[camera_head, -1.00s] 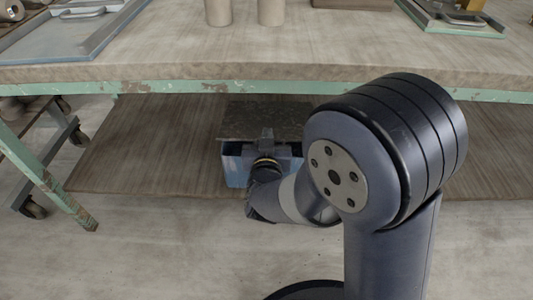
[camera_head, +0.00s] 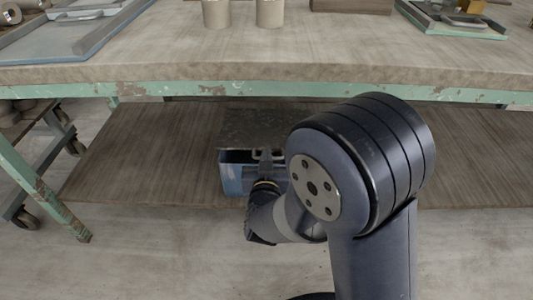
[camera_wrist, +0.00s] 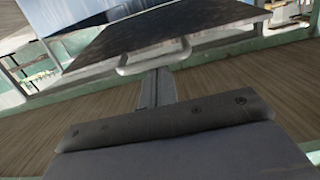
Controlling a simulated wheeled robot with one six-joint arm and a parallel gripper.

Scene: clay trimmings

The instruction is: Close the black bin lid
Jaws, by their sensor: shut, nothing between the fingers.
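The bin (camera_head: 233,180) is a blue box on the lower shelf under the table. Its dark, speckled lid (camera_head: 250,126) is tilted up at the front, with a dark gap between the lid and the bin's front wall. A grey loop handle (camera_head: 279,153) is on the lid's front edge. My gripper (camera_head: 266,156) is shut and empty in front of the bin, at the handle. In the wrist view the shut fingers (camera_wrist: 157,78) end at the handle (camera_wrist: 152,58) below the lid (camera_wrist: 170,32); I cannot tell whether they touch. My arm hides the bin's right side.
The table top (camera_head: 330,60) overhangs the shelf (camera_head: 135,155). A green table leg (camera_head: 55,190) and a wheeled cart (camera_head: 48,165) stand at the left. The shelf is clear on both sides of the bin.

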